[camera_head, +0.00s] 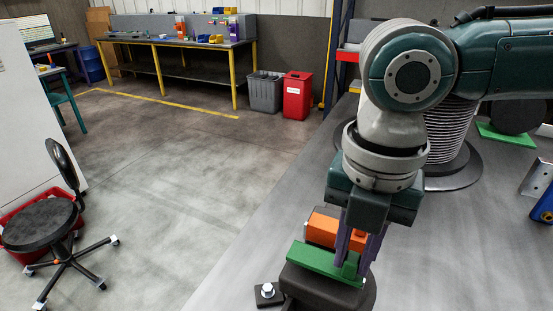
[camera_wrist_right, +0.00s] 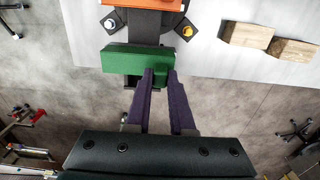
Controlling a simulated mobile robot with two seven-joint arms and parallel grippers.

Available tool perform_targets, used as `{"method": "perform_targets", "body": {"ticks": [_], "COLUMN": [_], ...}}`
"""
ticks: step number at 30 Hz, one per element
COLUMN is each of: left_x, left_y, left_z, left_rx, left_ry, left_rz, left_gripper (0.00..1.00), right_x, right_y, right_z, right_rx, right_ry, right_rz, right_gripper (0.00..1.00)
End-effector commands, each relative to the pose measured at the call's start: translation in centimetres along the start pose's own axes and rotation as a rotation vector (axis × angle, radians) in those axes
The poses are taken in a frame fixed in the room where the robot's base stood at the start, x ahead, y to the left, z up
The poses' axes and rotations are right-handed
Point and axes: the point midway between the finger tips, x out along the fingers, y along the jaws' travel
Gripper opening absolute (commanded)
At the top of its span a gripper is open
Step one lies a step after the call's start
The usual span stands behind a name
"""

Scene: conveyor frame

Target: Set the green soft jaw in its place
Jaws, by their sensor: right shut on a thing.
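The green soft jaw (camera_head: 322,262) is a long green block at the dark vise-like fixture (camera_head: 325,292) on the grey table. My right gripper (camera_head: 357,262), with purple fingers, is shut on its right end. In the right wrist view the jaw (camera_wrist_right: 130,58) lies across the dark fixture body, and the fingertips (camera_wrist_right: 161,73) meet its right part. An orange block (camera_head: 322,229) of the fixture stands just behind the jaw, with a gap showing in the wrist view. Whether the jaw is fully seated I cannot tell. My left gripper is not in view.
Bolts (camera_head: 268,290) flank the fixture. Two wooden blocks (camera_wrist_right: 248,33) lie right of it in the wrist view. A green plate (camera_head: 505,134) and a blue item (camera_head: 543,207) lie at the table's right. The table is bare between.

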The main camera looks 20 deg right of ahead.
Motion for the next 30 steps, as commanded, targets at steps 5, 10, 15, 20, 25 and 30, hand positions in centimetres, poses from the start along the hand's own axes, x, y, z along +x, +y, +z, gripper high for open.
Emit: {"method": "perform_targets", "body": {"ticks": [5, 10, 15, 20, 25, 30], "left_x": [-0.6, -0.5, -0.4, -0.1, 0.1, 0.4], "left_y": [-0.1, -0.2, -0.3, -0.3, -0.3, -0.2], "left_z": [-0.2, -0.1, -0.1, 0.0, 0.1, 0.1], "left_rx": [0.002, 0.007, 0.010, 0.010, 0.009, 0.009], "left_ry": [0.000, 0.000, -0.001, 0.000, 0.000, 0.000], "left_rz": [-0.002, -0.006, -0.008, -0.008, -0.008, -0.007], "left_gripper": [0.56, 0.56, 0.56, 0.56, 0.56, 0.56], "right_x": [-0.1, 0.0, 0.1, 0.6, 1.1, 1.6], "right_y": [0.0, 0.0, 0.0, 0.0, 0.0, 0.0], "right_z": [-0.1, 0.0, 0.0, 0.0, 0.0, 0.0], "right_rx": [0.000, 0.000, 0.000, 0.000, 0.000, -0.001], "right_ry": [0.001, 0.001, 0.000, 0.000, 0.000, 0.000], "right_rz": [0.000, 0.000, 0.000, 0.000, 0.000, 0.000], "right_gripper": [0.00, 0.00, 0.00, 0.00, 0.00, 0.00]}}
